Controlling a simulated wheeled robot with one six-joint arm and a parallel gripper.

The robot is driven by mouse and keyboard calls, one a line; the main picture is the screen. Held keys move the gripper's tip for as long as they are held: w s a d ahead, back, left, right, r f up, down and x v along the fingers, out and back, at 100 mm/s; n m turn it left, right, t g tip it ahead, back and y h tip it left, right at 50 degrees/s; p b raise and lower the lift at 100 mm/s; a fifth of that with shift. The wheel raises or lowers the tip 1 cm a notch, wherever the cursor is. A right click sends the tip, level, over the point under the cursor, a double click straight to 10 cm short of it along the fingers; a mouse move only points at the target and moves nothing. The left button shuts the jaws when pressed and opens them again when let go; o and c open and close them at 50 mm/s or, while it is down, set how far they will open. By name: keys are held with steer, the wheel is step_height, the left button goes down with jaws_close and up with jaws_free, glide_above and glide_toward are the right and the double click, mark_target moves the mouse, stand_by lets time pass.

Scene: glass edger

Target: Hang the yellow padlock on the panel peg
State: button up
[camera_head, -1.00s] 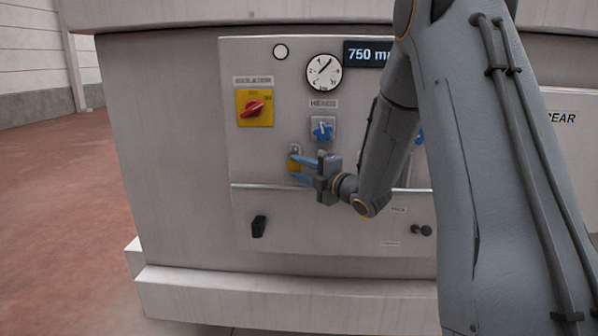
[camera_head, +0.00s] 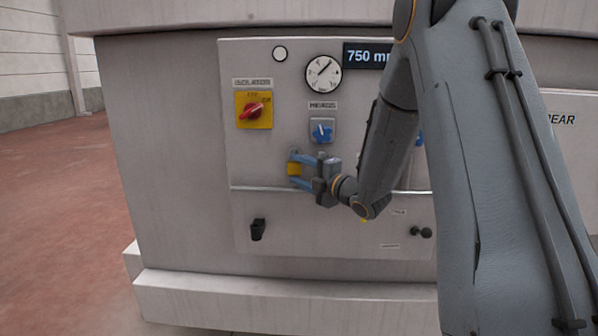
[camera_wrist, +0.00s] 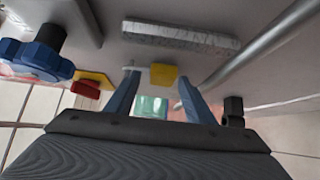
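The yellow padlock (camera_head: 294,169) is upright close to the panel, below the blue knob. My gripper (camera_head: 297,171) is in front of the panel with one blue finger above the padlock body and one below. In the wrist view the padlock (camera_wrist: 163,76) shows between the fingertips (camera_wrist: 160,82), with a visible gap at the left finger; the fingers look apart, not closed on it. A small pale piece, probably the shackle, shows near the left fingertip. The peg cannot be made out, so I cannot tell whether the shackle is around it.
The blue knob (camera_head: 322,130) is just above my gripper, and the red isolator switch (camera_head: 254,110) is up to the left. A metal rail (camera_head: 262,187) runs just below. A black handle (camera_head: 258,229) and a black knob (camera_head: 421,231) stick out lower down.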

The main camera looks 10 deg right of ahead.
steer(key=shift+s, duration=0.1)
steer(key=b+v, duration=0.3)
steer(key=v, duration=0.4)
steer(key=s+d+f+m+g+h, duration=0.2)
steer(key=s+f+m+g+h, duration=0.6)
steer(key=f+m, duration=0.55)
steer(key=s+a+f+m+g, duration=0.1)
steer(key=s+a+m+g, duration=0.1)
steer(key=s, duration=0.5)
steer(key=s+a+f+m+g, duration=0.2)
steer(key=s+m, duration=0.2)
steer(key=s, duration=0.4)
steer(key=s+a+f+m+g, duration=0.2)
steer(key=s+m+g, duration=0.1)
steer(key=s, duration=0.4)
steer(key=shift+s+a+m, duration=0.2)
steer(key=shift+s+m, duration=0.1)
steer(key=shift+m, duration=0.15)
